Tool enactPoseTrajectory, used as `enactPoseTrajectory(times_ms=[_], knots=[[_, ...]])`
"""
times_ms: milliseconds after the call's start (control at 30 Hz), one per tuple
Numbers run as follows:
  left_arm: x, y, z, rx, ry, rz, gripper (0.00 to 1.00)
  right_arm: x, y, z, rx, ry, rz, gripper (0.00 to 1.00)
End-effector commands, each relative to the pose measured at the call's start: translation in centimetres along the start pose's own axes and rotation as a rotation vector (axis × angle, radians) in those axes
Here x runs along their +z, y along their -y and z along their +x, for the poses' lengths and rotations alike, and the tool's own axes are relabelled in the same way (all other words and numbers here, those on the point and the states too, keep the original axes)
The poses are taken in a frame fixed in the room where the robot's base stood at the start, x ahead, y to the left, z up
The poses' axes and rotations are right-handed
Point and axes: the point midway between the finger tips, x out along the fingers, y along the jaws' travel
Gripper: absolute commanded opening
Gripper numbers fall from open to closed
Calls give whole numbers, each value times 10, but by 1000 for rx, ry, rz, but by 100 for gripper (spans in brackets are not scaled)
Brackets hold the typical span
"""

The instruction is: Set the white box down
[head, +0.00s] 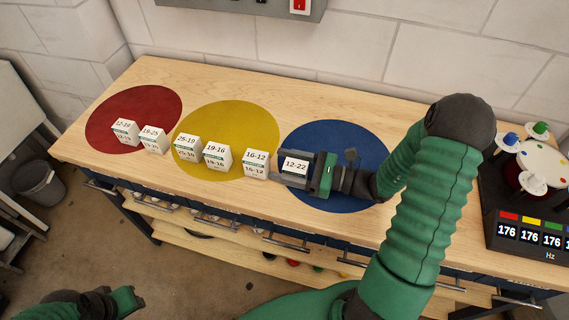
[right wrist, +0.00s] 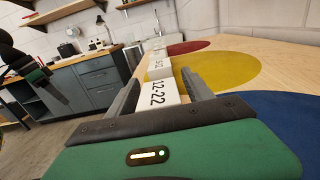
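The white box labelled 12-22 (head: 295,165) is at the left edge of the blue circle (head: 335,200). My right gripper (head: 294,169) has a finger on each side of it and appears shut on it. In the right wrist view the box (right wrist: 164,94) sits between the two grey fingers. Whether its underside touches the bench is hidden. My left gripper (head: 132,300) is low at the bottom left, away from the bench; its fingers are too unclear to judge.
Several white boxes, such as the 16-12 box (head: 255,164), form a row leftward across the yellow circle (head: 235,115) and red circle (head: 140,105). A frequency display (head: 530,232) and a round stand (head: 540,165) are at the right. The back of the bench is clear.

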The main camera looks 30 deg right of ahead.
Motion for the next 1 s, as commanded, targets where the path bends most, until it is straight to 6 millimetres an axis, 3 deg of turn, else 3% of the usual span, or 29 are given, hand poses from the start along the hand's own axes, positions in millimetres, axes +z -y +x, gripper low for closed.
enactPoseTrajectory(times_ms=[167, 267, 600, 700, 1000], knots=[[0, 0, -2, 0, 0, 0, 36, 3, 0, 0, 0, 0, -1, 60], [0, 0, -2, 0, 0, 0, 36, 2, 1, -12, -5, 0, 0, 60], [-1, 0, -6, 0, 0, 0, 36, 2, 1, -96, -5, -1, 1, 60], [-2, 0, -6, 0, 0, 0, 36, 2, 1, -111, -3, 0, 1, 60], [-2, 0, -6, 0, 0, 0, 36, 2, 0, -120, 0, -1, 0, 60]])
